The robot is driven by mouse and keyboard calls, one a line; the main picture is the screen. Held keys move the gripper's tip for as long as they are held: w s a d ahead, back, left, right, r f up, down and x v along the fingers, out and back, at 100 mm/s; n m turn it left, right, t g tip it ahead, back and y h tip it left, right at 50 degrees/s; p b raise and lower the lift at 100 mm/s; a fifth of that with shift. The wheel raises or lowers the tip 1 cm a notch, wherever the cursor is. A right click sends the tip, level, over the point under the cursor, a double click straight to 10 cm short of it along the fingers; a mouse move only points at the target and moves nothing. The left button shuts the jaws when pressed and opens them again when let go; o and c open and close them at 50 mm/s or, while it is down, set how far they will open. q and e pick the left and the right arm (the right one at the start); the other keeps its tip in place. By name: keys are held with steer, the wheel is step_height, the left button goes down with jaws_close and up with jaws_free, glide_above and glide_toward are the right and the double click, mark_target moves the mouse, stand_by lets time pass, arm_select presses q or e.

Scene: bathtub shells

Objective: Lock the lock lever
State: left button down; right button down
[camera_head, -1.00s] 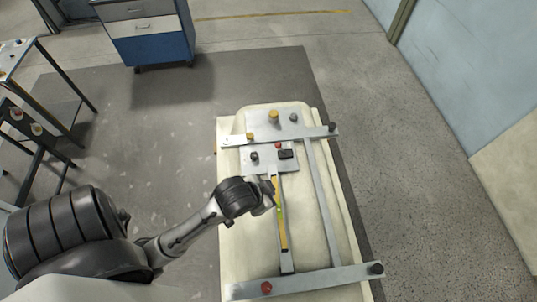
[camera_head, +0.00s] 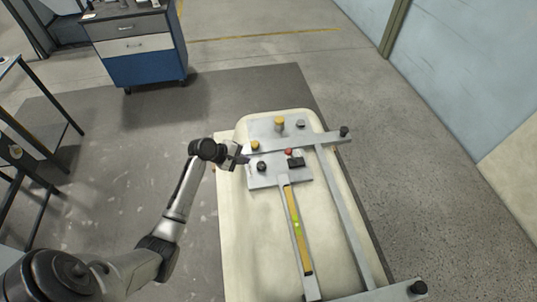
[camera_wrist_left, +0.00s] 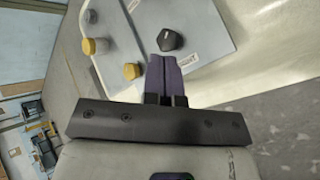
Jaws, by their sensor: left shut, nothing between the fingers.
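A grey metal fixture plate (camera_head: 267,181) lies on the cream bathtub shell (camera_head: 236,240). It carries a black knob (camera_head: 262,167), a black block-like part (camera_head: 296,162) and a red knob (camera_head: 288,152). I cannot tell which part is the lock lever. My left gripper (camera_head: 245,158) is at the plate's left edge, just left of the black knob. In the left wrist view its dark purple fingers (camera_wrist_left: 166,75) are shut and empty, pointing at the black knob (camera_wrist_left: 171,39) with a small apparent gap. My right gripper is not in view.
A yellow spirit level (camera_head: 296,228) lies on a bar running down from the plate. Yellow knobs (camera_head: 255,146) (camera_head: 279,124) stand near the top crossbar (camera_head: 325,139). A blue drawer cabinet (camera_head: 140,60) and a table (camera_head: 45,98) stand away on the floor.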

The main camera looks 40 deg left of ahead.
arm_select(q)
steer(key=n, duration=0.4)
steer(key=n+t, duration=0.1)
steer(key=n, duration=0.3)
steer(key=w+n+h, duration=0.1)
steer(key=n, duration=0.3)
steer(key=shift+r+n+t, duration=0.4)
steer(key=shift+d, duration=0.1)
steer(key=b+x, duration=0.2)
steer(key=x, duration=0.7)
steer(key=shift+w+f, duration=0.1)
steer(key=shift+f, duration=0.1)
steer(key=w, duration=0.1)
steer(key=w+d, duration=0.1)
steer(key=shift+w+d+r+b, duration=0.2)
steer(key=shift+w+b, duration=0.1)
steer(key=shift+w, duration=0.1)
steer(key=shift+w+d+r, duration=0.15)
steer(key=shift+w+d, duration=0.1)
steer(key=shift+w, duration=0.3)
